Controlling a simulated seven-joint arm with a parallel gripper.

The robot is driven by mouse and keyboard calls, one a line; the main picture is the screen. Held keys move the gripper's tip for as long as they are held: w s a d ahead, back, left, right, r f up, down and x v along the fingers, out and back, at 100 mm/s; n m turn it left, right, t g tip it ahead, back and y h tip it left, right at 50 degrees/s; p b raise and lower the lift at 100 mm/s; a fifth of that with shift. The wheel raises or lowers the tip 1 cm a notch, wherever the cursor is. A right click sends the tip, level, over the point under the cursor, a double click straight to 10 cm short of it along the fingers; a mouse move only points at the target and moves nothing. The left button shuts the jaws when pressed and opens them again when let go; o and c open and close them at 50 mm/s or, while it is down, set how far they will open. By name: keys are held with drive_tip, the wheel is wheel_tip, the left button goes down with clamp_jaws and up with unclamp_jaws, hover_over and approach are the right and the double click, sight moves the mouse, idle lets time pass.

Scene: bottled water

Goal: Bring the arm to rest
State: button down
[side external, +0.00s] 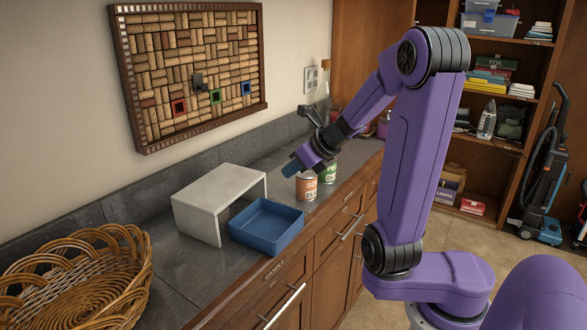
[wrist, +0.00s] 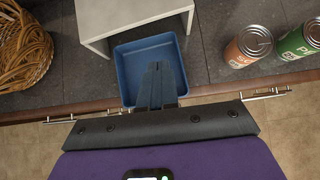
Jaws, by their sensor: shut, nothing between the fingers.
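My purple arm reaches over the dark counter (side external: 170,268) from the right in the side view. My gripper (side external: 291,168) is tilted downward to the left, above the counter near the two cans. In the wrist view my gripper (wrist: 157,66) has its dark fingers together, with nothing between them, and they overlap the blue tray in the picture. The blue tray (side external: 266,243) looks empty and also shows in the wrist view (wrist: 125,85). An orange can (side external: 307,188) and a green can (side external: 329,174) stand upright beside each other; in the side view my gripper partly hides them.
A white open-fronted stand (side external: 218,188) is beside the tray. A wicker basket (side external: 75,280) is at the left end of the counter. A corkboard (side external: 190,65) hangs on the wall. Shelves and a vacuum cleaner (side external: 544,170) stand at the right.

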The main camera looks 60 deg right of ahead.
drive_tip(key=s+a+f+n+g+y, duration=0.1)
drive_tip(key=s+a+n+g+y, duration=0.15)
drive_tip(key=a+n, duration=0.7)
drive_tip(key=s+a+f+n+g+y, duration=0.2)
drive_tip(key=a+n+g+y, duration=0.3)
drive_tip(key=n, duration=0.8)
drive_tip(key=s+d+f+n+g+h, duration=0.1)
drive_tip(key=s+n+h, duration=0.6)
drive_tip(key=s+n, duration=1.3)
drive_tip(key=n, duration=0.6)
drive_tip(key=shift+d+f, duration=0.2)
drive_tip(key=shift+d, duration=0.05)
